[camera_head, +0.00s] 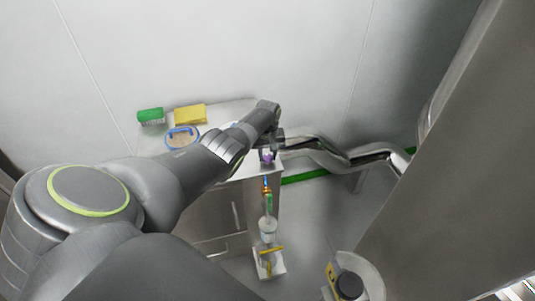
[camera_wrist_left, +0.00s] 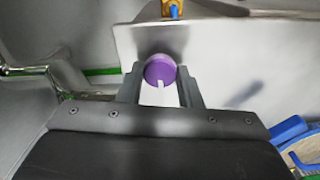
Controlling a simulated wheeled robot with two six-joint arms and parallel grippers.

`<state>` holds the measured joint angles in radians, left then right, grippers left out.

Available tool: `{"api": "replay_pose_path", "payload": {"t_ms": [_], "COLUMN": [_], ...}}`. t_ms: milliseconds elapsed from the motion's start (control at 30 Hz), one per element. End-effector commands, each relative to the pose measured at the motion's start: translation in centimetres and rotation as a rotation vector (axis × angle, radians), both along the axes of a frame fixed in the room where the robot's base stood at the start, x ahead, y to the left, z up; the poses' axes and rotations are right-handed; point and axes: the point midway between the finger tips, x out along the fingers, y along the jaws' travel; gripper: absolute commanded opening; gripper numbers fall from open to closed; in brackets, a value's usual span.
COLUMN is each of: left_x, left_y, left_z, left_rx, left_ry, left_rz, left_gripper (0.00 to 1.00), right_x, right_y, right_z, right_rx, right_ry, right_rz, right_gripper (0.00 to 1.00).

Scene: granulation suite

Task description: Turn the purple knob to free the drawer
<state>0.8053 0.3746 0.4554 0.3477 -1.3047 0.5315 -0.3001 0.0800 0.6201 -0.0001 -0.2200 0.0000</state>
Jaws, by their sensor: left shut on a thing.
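The purple knob (camera_head: 267,157) sits at the right end of the cabinet top in the head view. In the left wrist view my left gripper (camera_wrist_left: 160,88) is shut on the knob. The drawer fronts (camera_head: 222,246) show on the cabinet below, partly hidden by my left arm. My right gripper is not in view.
A green brush (camera_head: 150,115), a yellow block (camera_head: 190,114) and a blue-rimmed round item (camera_head: 181,137) lie on the cabinet top. Steel pipes (camera_head: 335,157) run to the right. A large steel vessel (camera_head: 450,190) fills the right side. A container with a dark cap (camera_head: 349,286) stands low.

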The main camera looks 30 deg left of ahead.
Motion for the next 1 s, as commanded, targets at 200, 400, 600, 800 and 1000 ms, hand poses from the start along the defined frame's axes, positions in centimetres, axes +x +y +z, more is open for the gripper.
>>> {"api": "replay_pose_path", "payload": {"t_ms": [200,400,600,800,1000], "left_x": [0.2,0.2,0.1,0.1,0.1], "left_y": [0.1,0.1,0.0,0.0,0.1], "left_z": [0.2,0.2,0.1,0.3,2.5], "left_rx": [0.002,0.002,0.001,0.001,0.0], "left_ry": [-0.005,-0.005,-0.002,-0.002,-0.004], "left_rz": [0.002,0.002,0.001,0.0,0.0], "left_gripper": [0.1,0.47,0.54,0.54,0.54], "right_x": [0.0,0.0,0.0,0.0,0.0], "right_y": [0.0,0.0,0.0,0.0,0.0], "right_z": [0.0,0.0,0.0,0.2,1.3], "right_rx": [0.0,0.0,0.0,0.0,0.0], "right_ry": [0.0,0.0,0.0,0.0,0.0], "right_rz": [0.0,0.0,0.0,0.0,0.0], "right_gripper": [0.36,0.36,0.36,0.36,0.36]}}
